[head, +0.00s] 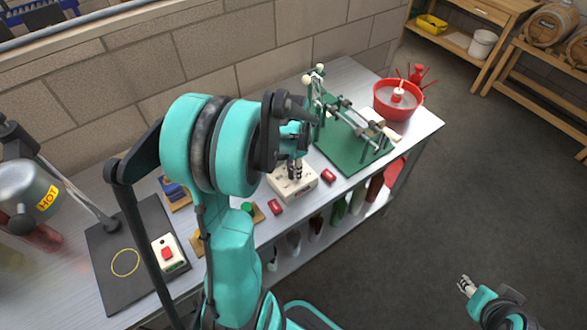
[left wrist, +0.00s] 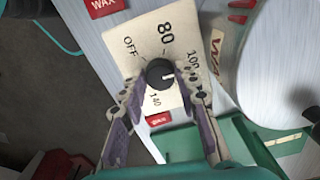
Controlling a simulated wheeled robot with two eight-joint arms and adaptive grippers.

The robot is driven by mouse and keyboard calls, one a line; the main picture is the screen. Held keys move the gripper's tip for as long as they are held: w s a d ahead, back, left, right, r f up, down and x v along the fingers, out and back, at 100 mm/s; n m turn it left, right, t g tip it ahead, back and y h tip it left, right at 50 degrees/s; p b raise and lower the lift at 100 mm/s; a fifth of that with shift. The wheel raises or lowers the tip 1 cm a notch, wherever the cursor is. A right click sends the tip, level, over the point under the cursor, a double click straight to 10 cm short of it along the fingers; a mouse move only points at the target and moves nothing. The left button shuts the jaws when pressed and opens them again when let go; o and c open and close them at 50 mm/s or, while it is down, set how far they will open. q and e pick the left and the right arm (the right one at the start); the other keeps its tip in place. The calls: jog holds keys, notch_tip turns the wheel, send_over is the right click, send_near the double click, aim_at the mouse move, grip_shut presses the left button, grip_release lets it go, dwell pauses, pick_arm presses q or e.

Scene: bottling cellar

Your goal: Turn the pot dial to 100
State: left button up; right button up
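The pot dial (left wrist: 160,73) is a black round knob with a white mark, on a cream control box (left wrist: 146,36) printed OFF, 80, 100 and 140. The mark points right, toward or just below the 100. My left gripper (left wrist: 161,78) has its fingertips on both sides of the knob and looks shut on it. In the head view the box (head: 302,191) stands on the bench and my left gripper (head: 295,168) reaches down onto it, hiding the knob. My right gripper (head: 466,285) hangs over the floor at lower right, empty, with fingers apart.
Red wax blocks (head: 328,175) (head: 276,206) lie close to the box. A green-based bottling stand (head: 352,155) and a red bowl (head: 395,110) are to its right. A pot marked HOT (head: 30,190) and a dark plate with a switch box (head: 169,252) are at left.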

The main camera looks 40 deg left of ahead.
pick_arm(q)
jog(key=shift+o, duration=1.2)
notch_tip(320, 180, up, 12)
jog(key=shift+d, duration=0.1)
jog(key=s+d+f+n+t+b, duration=0.1)
jog(key=s+d+n+t, duration=0.1)
jog(key=d, duration=0.7)
jog(key=s+d+f+n+t+b, duration=0.1)
jog(key=s+d+n+t, duration=0.1)
jog(key=s+d+t, duration=0.3)
jog(key=d, duration=0.4)
jog(key=shift+s+d+f+n+b, duration=0.25)
jog(key=shift+d+f+n+b, duration=0.05)
jog(key=shift+d+f+n, duration=0.1)
